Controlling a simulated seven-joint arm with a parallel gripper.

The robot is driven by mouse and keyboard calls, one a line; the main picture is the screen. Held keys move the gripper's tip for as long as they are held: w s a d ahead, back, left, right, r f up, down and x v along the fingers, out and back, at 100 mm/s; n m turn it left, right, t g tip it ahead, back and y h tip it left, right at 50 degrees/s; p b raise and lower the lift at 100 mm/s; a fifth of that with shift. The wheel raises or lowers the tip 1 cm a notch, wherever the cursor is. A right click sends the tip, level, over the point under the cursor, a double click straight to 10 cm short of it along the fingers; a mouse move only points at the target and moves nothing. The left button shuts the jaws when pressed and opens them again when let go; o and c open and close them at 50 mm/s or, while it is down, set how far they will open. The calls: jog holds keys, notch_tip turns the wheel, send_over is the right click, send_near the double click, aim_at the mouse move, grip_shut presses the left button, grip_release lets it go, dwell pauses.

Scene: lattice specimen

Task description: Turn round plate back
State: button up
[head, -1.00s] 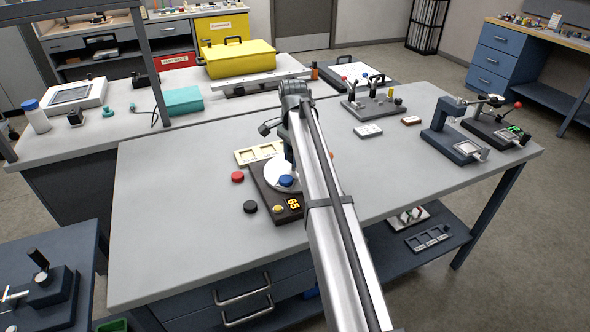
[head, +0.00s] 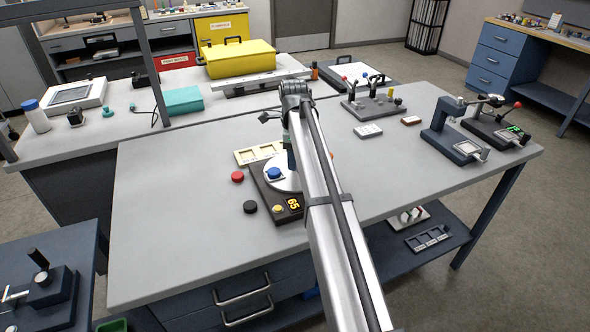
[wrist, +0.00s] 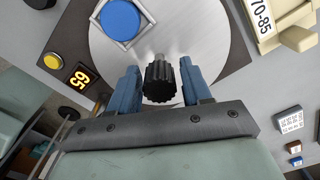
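The round plate (wrist: 222,38) is a silvery disc on a dark base (wrist: 75,40). In the head view the disc (head: 287,183) is partly hidden by my arm. A blue round piece (wrist: 121,19) sits in a square frame on the plate; it also shows in the head view (head: 274,173). A black ribbed knob (wrist: 160,82) stands up from the plate. The head view hides the fingers behind my arm.
The base carries a yellow button (wrist: 53,60) and a display (wrist: 77,79) reading 65. A cream tray (head: 245,156) with a 70-85 label adjoins the base. Red (head: 237,176) and black (head: 250,207) pucks lie left of it. The table's left side is clear.

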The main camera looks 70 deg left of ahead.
jog(key=shift+o, duration=0.6)
jog(key=shift+r, duration=2.75)
